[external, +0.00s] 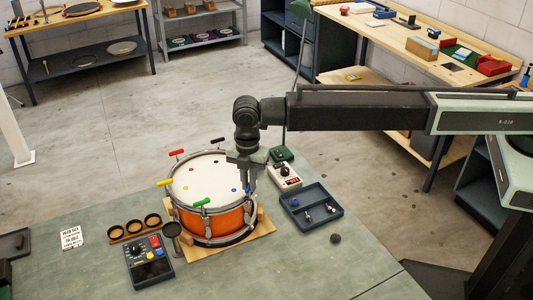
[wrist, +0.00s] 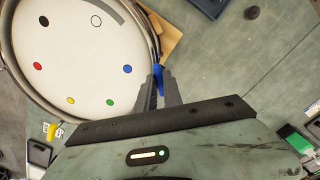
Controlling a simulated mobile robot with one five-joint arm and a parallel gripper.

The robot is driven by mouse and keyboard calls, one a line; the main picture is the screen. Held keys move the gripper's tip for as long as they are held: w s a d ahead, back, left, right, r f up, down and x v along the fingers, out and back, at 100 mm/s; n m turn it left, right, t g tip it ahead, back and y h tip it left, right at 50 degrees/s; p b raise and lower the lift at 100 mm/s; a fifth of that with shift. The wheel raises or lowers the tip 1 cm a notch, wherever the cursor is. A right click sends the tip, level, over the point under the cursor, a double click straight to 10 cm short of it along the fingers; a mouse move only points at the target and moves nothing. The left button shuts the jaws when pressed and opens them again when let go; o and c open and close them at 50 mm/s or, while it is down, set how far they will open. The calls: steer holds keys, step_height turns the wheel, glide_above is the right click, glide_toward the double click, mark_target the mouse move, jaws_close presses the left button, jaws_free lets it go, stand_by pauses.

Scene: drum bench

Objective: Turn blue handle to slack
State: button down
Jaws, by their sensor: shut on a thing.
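The drum (external: 205,227) has an orange shell and a white head with coloured dots, and sits on a wooden base. Its head (wrist: 85,60) fills the left of the wrist view. The blue handle (wrist: 158,77) is at the drum's rim, between the fingers of my gripper (wrist: 158,88). My gripper (external: 246,187) points down at the drum's right rim in the external view and is shut on the blue handle. There the gripper hides the handle. A blue dot (wrist: 127,69) lies on the head beside it.
Red (external: 177,153), yellow (external: 164,183) and green (external: 202,202) handles stand around the rim. A blue-grey tray (external: 312,222) and a white device (external: 285,178) are close on the right. A black control box (external: 149,262) is in front. The bench's right front is mostly clear.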

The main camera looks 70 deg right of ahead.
steer(key=n, duration=0.3)
steer(key=shift+n, duration=2.1)
steer(key=c, duration=1.5)
jaws_free()
step_height(320, 180, up, 8)
steer(key=p, duration=0.8)
steer(key=shift+f, duration=0.1)
